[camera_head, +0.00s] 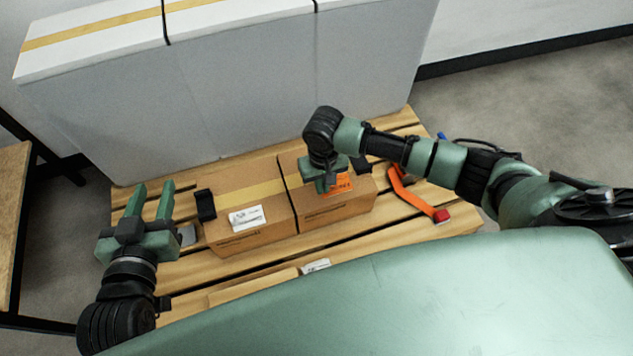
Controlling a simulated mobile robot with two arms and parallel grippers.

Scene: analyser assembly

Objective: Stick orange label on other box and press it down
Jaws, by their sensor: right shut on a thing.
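Two brown cardboard boxes stand side by side on a wooden slatted pallet. The left box (232,195) has a white label (247,218) on its top near the front edge. The orange label (338,186) is at the top front of the right box (330,213), partly covered by my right gripper. My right gripper (325,186) points down over that box and is shut on the orange label. I cannot tell whether the label lies flat on the cardboard. My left gripper (153,197) is open and empty, left of the left box, fingers pointing to the back.
A tall white block (240,95) with dark straps stands along the back of the pallet (360,236). An orange strap-like item with a red end (441,216) lies right of the boxes. A small white label (316,266) shows at the front, partly near my body.

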